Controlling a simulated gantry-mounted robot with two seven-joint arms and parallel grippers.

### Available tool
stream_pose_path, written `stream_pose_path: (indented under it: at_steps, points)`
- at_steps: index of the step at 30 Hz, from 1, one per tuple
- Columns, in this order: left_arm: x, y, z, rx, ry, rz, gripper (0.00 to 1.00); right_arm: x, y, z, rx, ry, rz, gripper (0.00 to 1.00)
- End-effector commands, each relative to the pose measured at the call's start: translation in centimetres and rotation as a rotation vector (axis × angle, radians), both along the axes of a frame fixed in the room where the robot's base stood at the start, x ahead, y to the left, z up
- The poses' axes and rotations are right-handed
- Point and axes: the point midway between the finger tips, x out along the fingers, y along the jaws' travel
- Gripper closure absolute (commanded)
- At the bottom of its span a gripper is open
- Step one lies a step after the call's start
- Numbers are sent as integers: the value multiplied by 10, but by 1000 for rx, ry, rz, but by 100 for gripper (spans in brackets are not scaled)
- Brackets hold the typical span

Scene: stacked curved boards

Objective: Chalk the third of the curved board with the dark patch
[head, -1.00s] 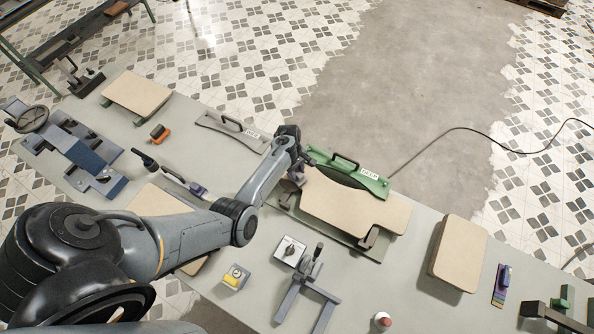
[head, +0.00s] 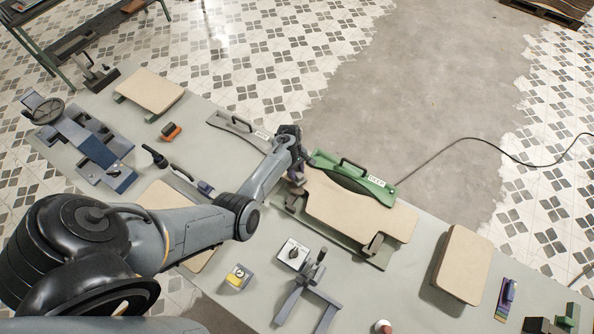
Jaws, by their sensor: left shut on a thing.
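A pale, curved-edge board (head: 360,210) lies in a grey-green fixture in the middle of the table. A green template (head: 372,186) with a black handle and a label, seemingly "DEEP", lies along its far edge. A dark curved area (head: 340,180) shows between template and board. My left gripper (head: 297,170) is at the board's left end, shut on a small purplish thing (head: 297,179), mostly hidden by the gripper. I cannot tell whether it touches the board. Other pale boards lie at back left (head: 149,91), right (head: 464,263) and partly behind my left arm (head: 165,198). My right gripper is not in view.
A grey template (head: 232,127) lies behind my left arm. A blue vise-like device (head: 88,140) and an orange block (head: 170,131) are on the left. A switch box (head: 293,254), a yellow-topped box (head: 238,277) and a grey forked stand (head: 310,290) occupy the front.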

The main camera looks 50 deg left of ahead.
Motion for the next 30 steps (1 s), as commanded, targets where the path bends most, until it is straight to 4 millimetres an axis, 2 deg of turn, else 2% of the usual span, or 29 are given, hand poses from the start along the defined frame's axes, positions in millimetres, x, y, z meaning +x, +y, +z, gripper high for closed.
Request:
stream_pose_path:
  at_steps: [14, 30]
  points:
    - [-9, 26, -3, 1, 0, 1, 98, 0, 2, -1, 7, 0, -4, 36]
    - [-12, 32, -4, 1, 3, 2, 98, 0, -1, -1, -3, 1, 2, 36]
